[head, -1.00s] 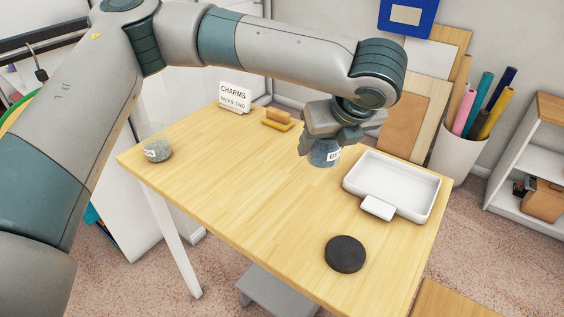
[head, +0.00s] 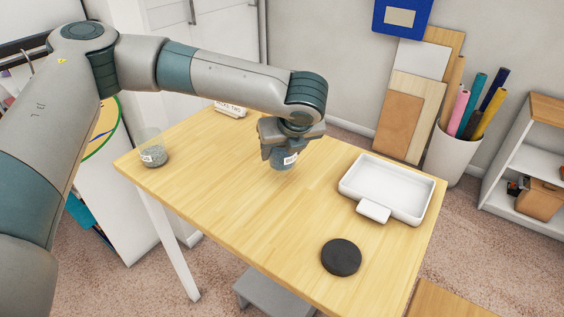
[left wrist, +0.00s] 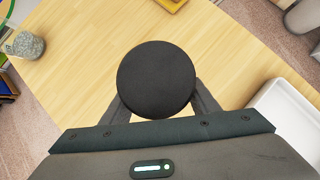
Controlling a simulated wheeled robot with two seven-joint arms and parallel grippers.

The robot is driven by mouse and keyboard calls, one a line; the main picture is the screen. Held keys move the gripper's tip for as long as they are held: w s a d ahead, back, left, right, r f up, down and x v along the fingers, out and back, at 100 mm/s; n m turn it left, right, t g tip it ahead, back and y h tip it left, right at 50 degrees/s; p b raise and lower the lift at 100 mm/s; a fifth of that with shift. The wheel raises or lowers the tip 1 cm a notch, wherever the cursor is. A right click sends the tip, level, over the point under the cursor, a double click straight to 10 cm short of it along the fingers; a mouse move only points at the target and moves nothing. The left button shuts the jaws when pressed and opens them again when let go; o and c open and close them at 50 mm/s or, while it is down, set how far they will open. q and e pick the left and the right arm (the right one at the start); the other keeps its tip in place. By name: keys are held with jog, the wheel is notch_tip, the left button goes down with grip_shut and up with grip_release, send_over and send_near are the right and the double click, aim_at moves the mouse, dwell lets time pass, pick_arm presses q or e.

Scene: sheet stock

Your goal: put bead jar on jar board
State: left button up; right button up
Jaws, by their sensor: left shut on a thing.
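My left gripper (head: 283,158) points down over the middle of the wooden table, shut on a jar (head: 284,163) with blue-grey contents and a white label. In the left wrist view its round black lid (left wrist: 156,79) sits between the fingers (left wrist: 158,108) and hides the jar's body. I cannot tell whether its base touches the table. A second clear jar (head: 153,153) with grey beads stands at the table's left corner, and in the left wrist view (left wrist: 24,45). A flat black disc (head: 341,258), possibly the jar board, lies near the front edge. My right gripper is out of view.
A white tray (head: 350,180) with a front tab stands at the table's right. A small sign (head: 230,108) at the back is partly hidden by my arm. A yellow block (left wrist: 170,4) shows in the left wrist view. The table's front middle (head: 235,215) is clear.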

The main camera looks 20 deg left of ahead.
aim_at(282, 163)
pick_arm(q)
notch_tip(282, 163, down, 3)
jog(key=shift+f, duration=0.45)
jog(key=shift+f, duration=0.1)
jog(key=o, duration=1.2)
jog(key=shift+o, duration=0.2)
